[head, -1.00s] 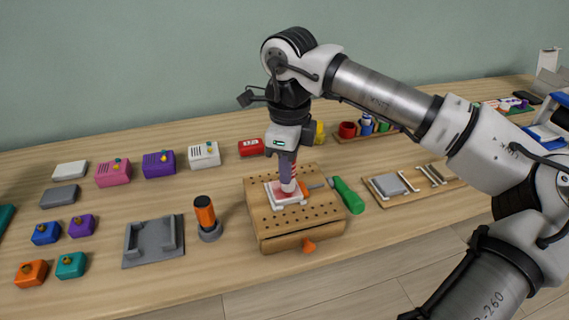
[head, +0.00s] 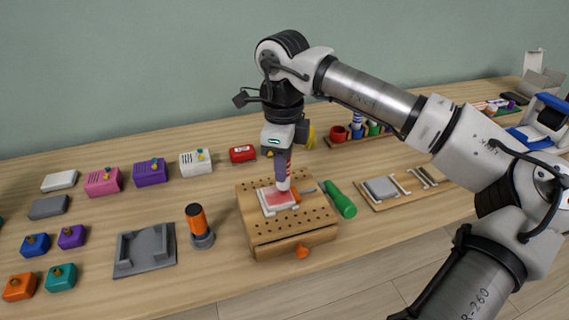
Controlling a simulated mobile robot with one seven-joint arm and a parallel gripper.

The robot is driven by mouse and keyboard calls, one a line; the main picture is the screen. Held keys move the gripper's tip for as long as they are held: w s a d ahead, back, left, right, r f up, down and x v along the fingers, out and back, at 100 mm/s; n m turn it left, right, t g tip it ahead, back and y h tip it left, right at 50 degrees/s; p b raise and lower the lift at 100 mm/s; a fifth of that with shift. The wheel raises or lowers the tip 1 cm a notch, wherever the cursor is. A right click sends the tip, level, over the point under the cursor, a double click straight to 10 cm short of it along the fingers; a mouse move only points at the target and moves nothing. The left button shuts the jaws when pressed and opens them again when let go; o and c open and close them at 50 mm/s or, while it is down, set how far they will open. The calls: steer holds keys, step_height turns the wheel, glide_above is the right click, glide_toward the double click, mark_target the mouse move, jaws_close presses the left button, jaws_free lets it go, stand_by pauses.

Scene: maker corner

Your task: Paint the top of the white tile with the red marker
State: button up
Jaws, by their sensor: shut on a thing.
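The white tile (head: 271,208) lies on top of the wooden block with holes (head: 255,228). Much of its top is red, with a white border showing at the left and front. The fingers hide part of the marker.
A green-handled tool (head: 341,201) lies right of the block. An orange-topped cylinder (head: 198,220) and a grey fixture (head: 145,252) stand left. Several coloured boxes, including a purple box (head: 150,171), fill the left side. A wooden tray (head: 400,200) lies to the right.

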steer(key=shift+w+a, duration=0.25)
steer(key=shift+w, duration=0.25)
steer(key=shift+s+a, duration=0.25)
steer(key=shift+a, duration=0.4)
steer(key=shift+s+a, duration=0.25)
steer(key=shift+a, duration=0.35)
steer(key=shift+s, duration=0.15)
steer(key=shift+s+d+b, duration=0.25)
steer(key=shift+s+b, duration=0.1)
steer(key=shift+s, duration=0.15)
steer(key=shift+s+d, duration=0.3)
steer(key=shift+s, duration=0.35)
steer(key=shift+w+d, duration=0.3)
steer(key=shift+d, duration=0.35)
steer(key=shift+w+d, duration=0.25)
steer(key=shift+d, duration=0.35)
